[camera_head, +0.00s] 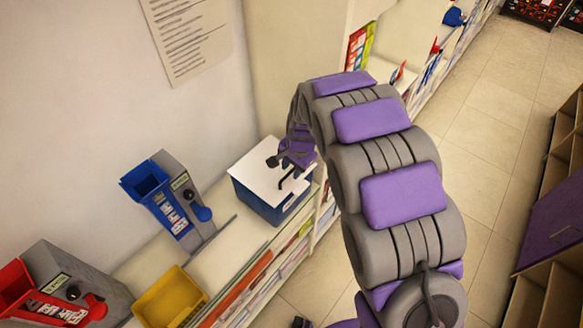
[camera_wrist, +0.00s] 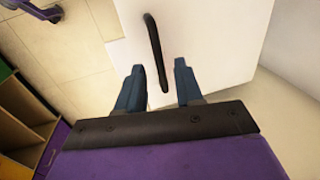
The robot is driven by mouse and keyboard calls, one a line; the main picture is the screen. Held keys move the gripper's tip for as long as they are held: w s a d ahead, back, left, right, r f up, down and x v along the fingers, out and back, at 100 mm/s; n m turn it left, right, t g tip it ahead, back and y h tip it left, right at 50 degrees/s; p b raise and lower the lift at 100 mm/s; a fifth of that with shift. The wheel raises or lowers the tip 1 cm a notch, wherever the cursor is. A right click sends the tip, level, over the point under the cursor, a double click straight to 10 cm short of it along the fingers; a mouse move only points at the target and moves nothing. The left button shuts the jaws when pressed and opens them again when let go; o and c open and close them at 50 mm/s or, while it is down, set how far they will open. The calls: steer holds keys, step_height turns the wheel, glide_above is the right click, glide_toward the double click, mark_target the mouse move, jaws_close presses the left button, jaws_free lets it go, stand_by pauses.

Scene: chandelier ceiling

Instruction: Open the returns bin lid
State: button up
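The returns bin is a blue box (camera_head: 263,206) on the shelf top, with a white lid (camera_head: 252,170) lying over it. The lid also shows in the wrist view (camera_wrist: 205,35). A dark bar handle (camera_wrist: 154,45) stands on the lid. My gripper (camera_wrist: 157,84) is open, its two blue-grey fingers apart. The near end of the handle shows between the fingertips, with gaps on both sides; I cannot tell whether it is at fingertip depth. In the head view my gripper (camera_head: 282,162) is over the lid, partly hidden by my arm.
A blue-and-grey dispenser (camera_head: 172,200), a yellow bin (camera_head: 170,298) and a red-and-grey dispenser (camera_head: 62,285) stand left of the returns bin. A wall with a paper notice (camera_head: 188,38) is behind. Tiled floor (camera_head: 487,140) is clear at right.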

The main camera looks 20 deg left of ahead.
steer(key=shift+a+f, duration=0.15)
steer(key=shift+f, duration=0.05)
steer(key=shift+c, duration=0.9)
jaws_close()
stand_by(0.5)
